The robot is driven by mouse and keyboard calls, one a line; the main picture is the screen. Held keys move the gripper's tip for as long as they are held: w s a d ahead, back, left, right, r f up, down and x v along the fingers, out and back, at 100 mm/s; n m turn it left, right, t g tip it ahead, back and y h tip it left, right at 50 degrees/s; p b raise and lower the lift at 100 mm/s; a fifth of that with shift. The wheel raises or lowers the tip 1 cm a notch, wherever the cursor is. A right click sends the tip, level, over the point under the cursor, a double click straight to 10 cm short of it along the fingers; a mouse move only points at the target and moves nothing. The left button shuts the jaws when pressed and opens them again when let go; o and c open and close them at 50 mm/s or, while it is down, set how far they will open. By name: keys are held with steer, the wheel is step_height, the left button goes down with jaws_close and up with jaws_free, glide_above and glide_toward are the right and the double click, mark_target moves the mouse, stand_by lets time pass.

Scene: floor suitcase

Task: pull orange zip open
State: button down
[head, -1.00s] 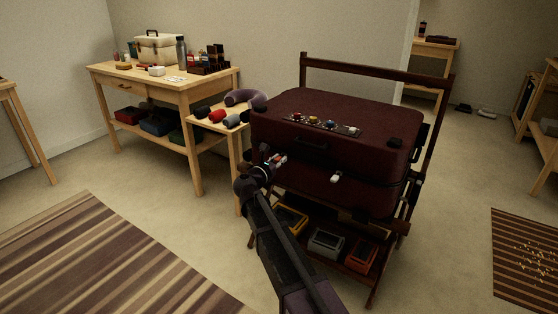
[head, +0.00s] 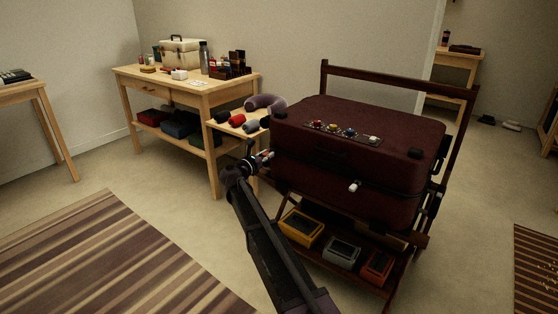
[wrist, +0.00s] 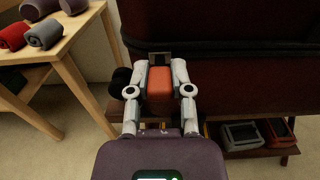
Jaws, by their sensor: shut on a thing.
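The dark red suitcase (head: 345,140) lies flat on a dark wooden stand. My gripper (head: 264,157) is at its front left corner. In the wrist view, my gripper (wrist: 162,70) is shut on the orange zip pull (wrist: 160,88), which sits between both fingers. A dark seam (wrist: 240,47) runs along the suitcase front to the right of the gripper. A second, white pull (head: 354,187) hangs at the middle of the front. How far the zip is parted cannot be told.
A small side table (head: 226,128) with rolled cloths and a neck pillow (head: 266,102) stands close left of the suitcase. Yellow, grey and orange bins (head: 302,227) sit on the stand's lower shelf. Open floor lies in front.

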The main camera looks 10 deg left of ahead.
steer(key=shift+w+a, duration=0.3)
steer(key=shift+a, duration=0.05)
steer(key=c, duration=0.5)
jaws_free()
steer(key=shift+s, duration=0.1)
steer(key=shift+s+a, duration=0.3)
steer(key=shift+s, duration=0.35)
steer(key=v, duration=1)
steer(key=shift+s+a, duration=0.2)
